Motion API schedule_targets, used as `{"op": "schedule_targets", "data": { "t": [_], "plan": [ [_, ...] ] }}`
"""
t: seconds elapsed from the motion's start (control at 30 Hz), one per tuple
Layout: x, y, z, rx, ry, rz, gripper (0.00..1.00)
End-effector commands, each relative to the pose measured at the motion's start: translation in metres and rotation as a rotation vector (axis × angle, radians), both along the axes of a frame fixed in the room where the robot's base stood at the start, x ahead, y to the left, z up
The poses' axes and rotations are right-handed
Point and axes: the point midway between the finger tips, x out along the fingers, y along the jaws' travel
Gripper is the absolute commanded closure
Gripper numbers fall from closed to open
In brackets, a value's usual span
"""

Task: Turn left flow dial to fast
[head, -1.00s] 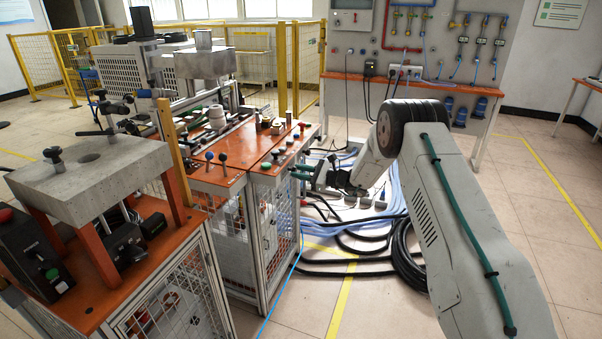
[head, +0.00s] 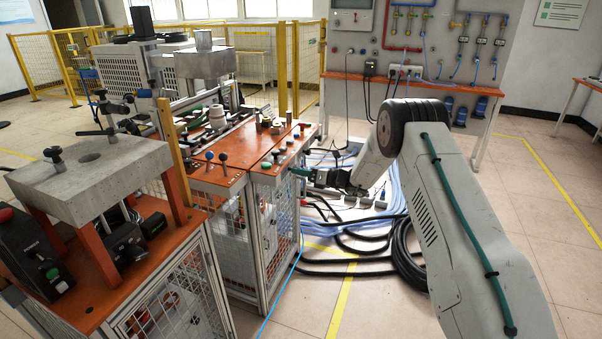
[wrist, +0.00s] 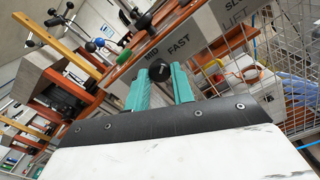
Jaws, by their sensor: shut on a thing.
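In the head view my gripper (head: 297,172) is at the front side of the orange-topped control bench (head: 222,178); the dial is hidden there by the fingers.
A wire-mesh panel (wrist: 245,50) is right of the dial. Black hoses (head: 400,255) lie on the floor below my arm.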

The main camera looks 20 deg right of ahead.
Motion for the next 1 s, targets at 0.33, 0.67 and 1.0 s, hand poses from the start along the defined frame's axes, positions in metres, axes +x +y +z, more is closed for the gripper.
{"op": "schedule_targets", "data": {
  "t": [0.33,0.67,1.0],
  "plan": [
    [-0.0017,-0.0013,-0.0025,0.040,0.061,0.000,0.98],
    [-0.0017,-0.0011,-0.0027,0.042,0.063,0.000,0.99],
    [-0.0008,0.0008,-0.0013,0.042,0.061,0.001,0.54]
  ]
}}
